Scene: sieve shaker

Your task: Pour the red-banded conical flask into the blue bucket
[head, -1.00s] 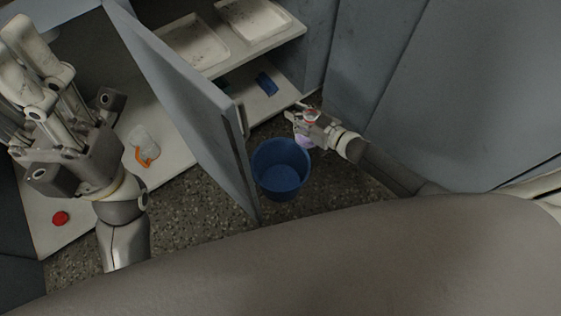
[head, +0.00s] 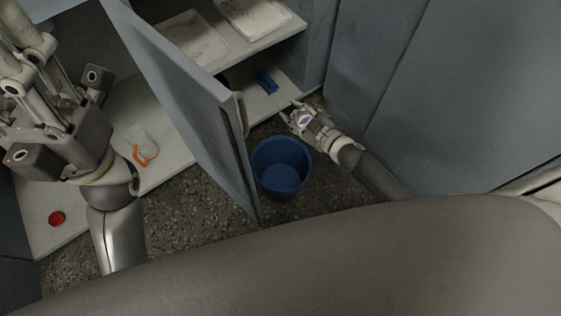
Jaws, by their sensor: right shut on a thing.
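The blue bucket (head: 262,178) stands upright on the floor below the open cabinet door; its inside looks plain blue. My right gripper (head: 299,115) is shut on the flask (head: 304,119), above and right of the bucket's far rim. Only a small pale purple and white part of the flask shows between the fingers. Its red band cannot be made out now, and it looks tilted. My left gripper (head: 25,45) is large at the left edge, away from the bucket; its fingertips are partly cut off, so its opening is unclear.
A grey cabinet door (head: 190,95) stands open left of the bucket. On the light surface at left lie a clear item with an orange band (head: 143,150) and a red disc (head: 57,218). Grey panels rise at right.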

